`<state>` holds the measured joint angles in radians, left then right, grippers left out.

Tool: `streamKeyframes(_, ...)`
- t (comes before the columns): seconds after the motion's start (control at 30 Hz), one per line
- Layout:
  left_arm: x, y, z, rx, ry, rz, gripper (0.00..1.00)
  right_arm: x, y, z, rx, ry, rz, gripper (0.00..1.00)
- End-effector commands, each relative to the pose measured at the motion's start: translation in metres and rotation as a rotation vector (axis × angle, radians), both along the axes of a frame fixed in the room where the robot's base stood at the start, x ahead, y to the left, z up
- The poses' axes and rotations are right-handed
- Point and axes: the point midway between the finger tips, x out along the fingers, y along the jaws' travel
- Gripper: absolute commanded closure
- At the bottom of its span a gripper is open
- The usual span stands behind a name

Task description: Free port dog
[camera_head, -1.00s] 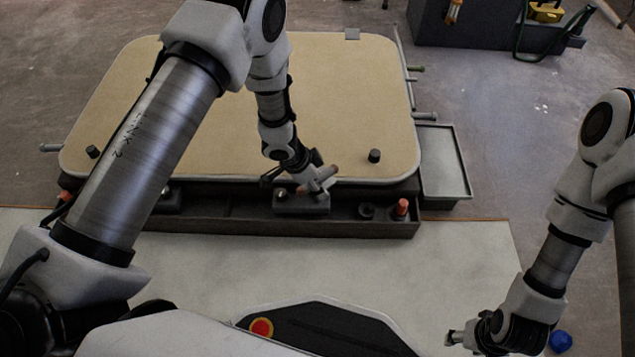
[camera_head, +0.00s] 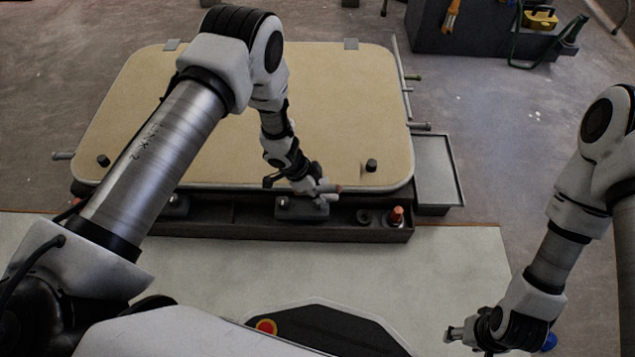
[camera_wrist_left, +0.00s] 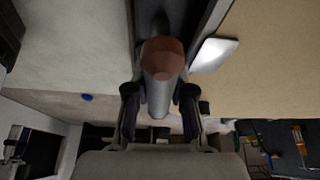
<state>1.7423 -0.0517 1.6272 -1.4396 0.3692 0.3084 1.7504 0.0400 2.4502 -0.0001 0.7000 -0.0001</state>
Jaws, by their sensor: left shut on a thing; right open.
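A beige hatch panel (camera_head: 330,100) lies in a dark frame (camera_head: 240,222). On the frame's near side, a grey dog base (camera_head: 300,208) carries a grey bar-shaped dog handle (camera_head: 326,190) with a brownish end. My left gripper (camera_head: 318,192) is shut on this handle. In the left wrist view the handle (camera_wrist_left: 158,88), with its red-brown tip, sits between the fingers of the left gripper (camera_wrist_left: 158,112). Another dog base (camera_head: 175,206) is further left, partly hidden by my left arm. My right gripper (camera_head: 455,334) is open and empty, low on the right, apart from the hatch.
An orange-tipped peg (camera_head: 397,215) and a dark ring (camera_head: 364,217) are at the frame's right end. Black knobs (camera_head: 371,165) stand on the panel. A grey tray (camera_head: 432,165) is right of it. A blue object (camera_head: 550,342) is behind my right gripper. The pale near surface (camera_head: 430,270) is mostly clear.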

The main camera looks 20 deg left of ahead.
Motion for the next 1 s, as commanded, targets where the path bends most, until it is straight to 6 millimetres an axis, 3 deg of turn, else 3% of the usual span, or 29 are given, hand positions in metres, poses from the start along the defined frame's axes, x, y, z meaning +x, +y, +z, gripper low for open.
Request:
streamKeyframes(0.03, 0.0028, 0.0005, 0.0087, 0.0, -0.006, -0.034, 1.0, 0.0, 0.0, 0.015, 0.0, 0.0, 0.0, 0.45)
streamKeyframes(0.2, 0.0033, 0.0003, 0.004, 0.0, -0.007, -0.176, 1.0, -0.0001, 0.0, 0.0235, 0.0, 0.0, 0.0, 0.45)
streamKeyframes(0.6, 0.0051, 0.0007, 0.0012, 0.003, -0.01, -0.431, 1.0, -0.0002, 0.0, 0.0205, 0.0, 0.0, 0.0, 0.45)
streamKeyframes(1.0, 0.0068, 0.0015, 0.0026, 0.007, -0.014, -0.495, 0.99, -0.0002, 0.0, 0.0197, 0.0, 0.0, 0.0, 0.45)
